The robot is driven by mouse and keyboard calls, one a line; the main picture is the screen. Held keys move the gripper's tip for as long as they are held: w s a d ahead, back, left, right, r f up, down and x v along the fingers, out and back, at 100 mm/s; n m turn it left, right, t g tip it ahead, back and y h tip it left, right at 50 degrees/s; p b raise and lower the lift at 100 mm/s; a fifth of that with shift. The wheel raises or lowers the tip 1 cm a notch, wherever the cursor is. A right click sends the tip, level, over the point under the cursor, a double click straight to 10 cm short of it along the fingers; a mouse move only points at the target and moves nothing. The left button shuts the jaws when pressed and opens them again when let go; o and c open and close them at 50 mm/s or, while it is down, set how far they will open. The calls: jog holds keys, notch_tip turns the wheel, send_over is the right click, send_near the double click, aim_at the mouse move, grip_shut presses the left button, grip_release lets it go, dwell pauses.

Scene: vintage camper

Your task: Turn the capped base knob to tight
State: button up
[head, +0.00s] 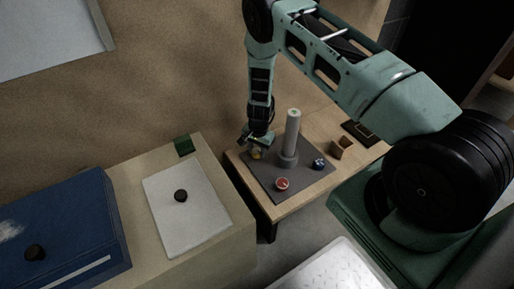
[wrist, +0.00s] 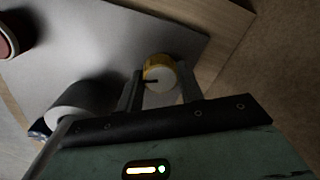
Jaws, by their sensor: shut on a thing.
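My gripper (head: 257,148) reaches down at the back left of a grey base plate (head: 305,183). It is shut on a small yellow knob (head: 256,155) with a pale cap. In the wrist view the knob (wrist: 160,68) sits between the two fingertips, with a dark mark on its pale face. A red knob (head: 282,184) with a pale mark stands at the plate's front, and a dark blue knob (head: 319,164) at its right. I cannot read any tight marking.
A tall grey post (head: 292,132) rises from the plate close to the right of my gripper. A brown block (head: 342,148) and a dark framed item (head: 360,133) lie on the wooden table (head: 272,211) at right. A beige counter (head: 220,190) stands to the left.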

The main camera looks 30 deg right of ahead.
aim_at(259, 152)
jog(key=shift+m, duration=0.5)
jog(key=o, duration=1)
notch_tip(259, 152, up, 17)
jog(key=p, duration=0.4)
jog(key=shift+s+d+r+p, duration=0.15)
jog(key=shift+s+p, duration=0.25)
jog(key=shift+s, duration=0.05)
